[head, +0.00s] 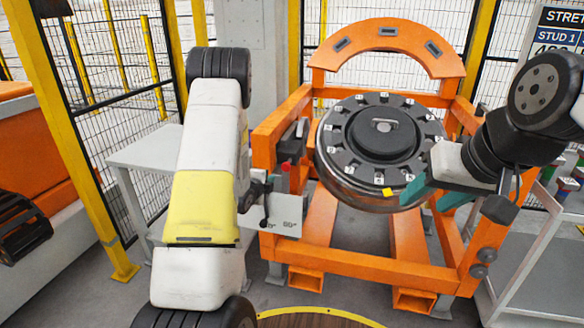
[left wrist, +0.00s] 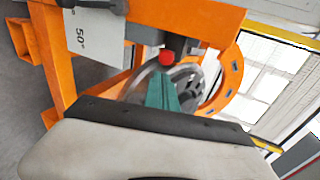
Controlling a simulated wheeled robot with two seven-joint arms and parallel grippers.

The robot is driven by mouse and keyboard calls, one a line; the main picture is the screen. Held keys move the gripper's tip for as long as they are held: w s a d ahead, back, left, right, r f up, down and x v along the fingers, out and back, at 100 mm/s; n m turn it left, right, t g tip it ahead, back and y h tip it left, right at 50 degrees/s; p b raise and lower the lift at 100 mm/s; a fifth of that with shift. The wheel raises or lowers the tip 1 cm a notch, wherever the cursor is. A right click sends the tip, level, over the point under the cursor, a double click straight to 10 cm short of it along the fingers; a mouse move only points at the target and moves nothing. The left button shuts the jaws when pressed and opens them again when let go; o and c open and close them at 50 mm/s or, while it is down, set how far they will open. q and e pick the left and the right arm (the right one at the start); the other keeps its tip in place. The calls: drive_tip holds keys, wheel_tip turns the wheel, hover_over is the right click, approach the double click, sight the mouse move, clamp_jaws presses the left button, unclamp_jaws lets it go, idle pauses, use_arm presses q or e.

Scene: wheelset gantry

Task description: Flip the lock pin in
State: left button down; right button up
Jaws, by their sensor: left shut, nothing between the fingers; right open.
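The lock pin seems to be the small part with a red knob (head: 285,168) on the left side of the orange gantry (head: 345,262). In the left wrist view the red knob (left wrist: 166,57) shows just beyond the tips of my left gripper (left wrist: 161,90). Its teal fingers are shut and empty; I cannot tell whether they touch the knob. My right gripper (head: 434,193) is open at the right rim of the round wheel-like disc (head: 384,137), with nothing held.
A white angle plate (head: 280,215) with a black lever (head: 256,190) sits below the red knob, close to my left arm. A grey table (head: 145,147) stands at left and a grey cart (head: 535,265) at right. Yellow-posted mesh fencing (head: 110,60) closes the back.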

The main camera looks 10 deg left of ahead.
sight(285, 169)
use_arm(q)
drive_tip(key=x, duration=0.8)
drive_tip(key=r+x, duration=0.1)
drive_tip(key=x, duration=0.4)
drive_tip(key=shift+w, duration=0.6)
